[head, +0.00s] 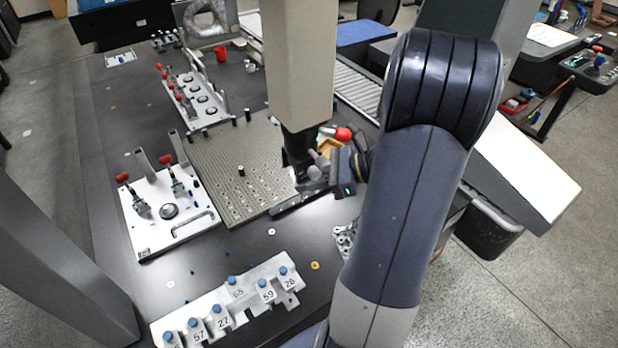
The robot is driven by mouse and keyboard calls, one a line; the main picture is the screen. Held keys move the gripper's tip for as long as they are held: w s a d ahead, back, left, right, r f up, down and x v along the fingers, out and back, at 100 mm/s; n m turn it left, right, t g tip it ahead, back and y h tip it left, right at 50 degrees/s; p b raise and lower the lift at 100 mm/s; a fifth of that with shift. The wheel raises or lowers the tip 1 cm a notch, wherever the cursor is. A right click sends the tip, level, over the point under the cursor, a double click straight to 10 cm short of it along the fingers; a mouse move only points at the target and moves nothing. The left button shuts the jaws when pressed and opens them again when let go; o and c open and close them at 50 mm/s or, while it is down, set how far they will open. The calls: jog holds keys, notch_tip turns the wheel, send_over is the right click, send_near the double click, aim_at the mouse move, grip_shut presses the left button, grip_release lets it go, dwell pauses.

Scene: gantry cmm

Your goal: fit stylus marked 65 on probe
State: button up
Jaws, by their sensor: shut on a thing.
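The probe (297,148) is the dark head at the lower end of a beige column. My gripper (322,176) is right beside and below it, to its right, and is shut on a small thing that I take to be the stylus. The thing held is mostly hidden, and its number cannot be read. I cannot tell whether it touches the probe.
A perforated plate (235,165) with pegs lies left of the probe. White fixtures with red-handled clamps (165,210) stand farther left. A red knob (343,134) is close behind my gripper. The dark table between rack and plate is mostly clear, with a few washers.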

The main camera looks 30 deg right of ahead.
jog(key=o, duration=1)
jog(key=shift+o, duration=0.2)
jog(key=b+v, duration=0.1)
jog(key=v, duration=0.9)
jog(key=shift+s+d+r+b, duration=0.15)
jog(key=shift+s+d+b, duration=0.05)
jog(key=shift+d+b, duration=0.15)
jog(key=shift+a, duration=0.15)
jog(key=p+x, duration=0.1)
jog(key=x, duration=0.9)
jog(key=shift+w+a+p, duration=0.2)
jog(key=shift+a+p, duration=0.05)
jog(key=shift+p, duration=0.1)
jog(key=shift+f, duration=0.3)
jog(key=shift+d, duration=0.1)
